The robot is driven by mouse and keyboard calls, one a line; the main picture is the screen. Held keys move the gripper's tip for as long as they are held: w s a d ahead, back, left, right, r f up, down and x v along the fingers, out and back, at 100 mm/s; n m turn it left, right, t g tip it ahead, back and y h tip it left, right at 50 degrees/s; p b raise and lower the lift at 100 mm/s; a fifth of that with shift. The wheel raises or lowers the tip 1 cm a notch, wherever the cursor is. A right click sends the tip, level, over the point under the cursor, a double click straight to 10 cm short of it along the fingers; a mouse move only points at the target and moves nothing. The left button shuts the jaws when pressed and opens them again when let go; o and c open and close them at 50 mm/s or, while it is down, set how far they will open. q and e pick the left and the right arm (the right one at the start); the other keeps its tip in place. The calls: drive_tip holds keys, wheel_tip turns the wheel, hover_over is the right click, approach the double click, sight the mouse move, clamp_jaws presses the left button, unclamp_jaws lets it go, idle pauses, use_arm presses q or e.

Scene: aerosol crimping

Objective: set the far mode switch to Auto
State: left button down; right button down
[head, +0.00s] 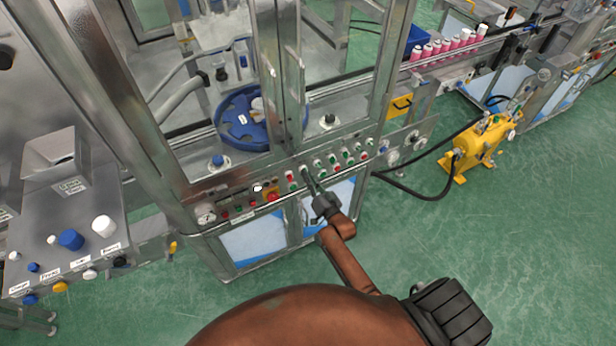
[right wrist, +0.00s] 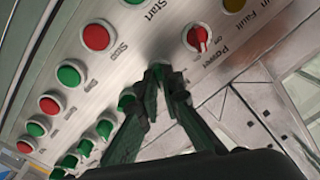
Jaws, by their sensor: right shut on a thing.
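My right gripper (head: 308,178) is at the control panel on the front of the metal machine, its fingers reaching up to the panel face. In the right wrist view the two dark fingertips (right wrist: 162,76) are close together against the panel, shut on a small control that they mostly hide. I take it to be the far mode switch, but its label and pointer setting cannot be read. A red rotary knob marked Power (right wrist: 197,38) is just up and right of the fingertips, apart from them. My left gripper is not in view.
A red Stop button (right wrist: 97,36) and several green and red buttons sit close around the fingers. A blue round turntable (head: 232,128) is behind the panel. A yellow pump (head: 478,148) with black hoses stands right. The green floor (head: 440,230) there is clear.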

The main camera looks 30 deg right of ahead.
drive_tip(key=c, duration=2.1)
unclamp_jaws()
drive_tip(key=s, duration=1.2)
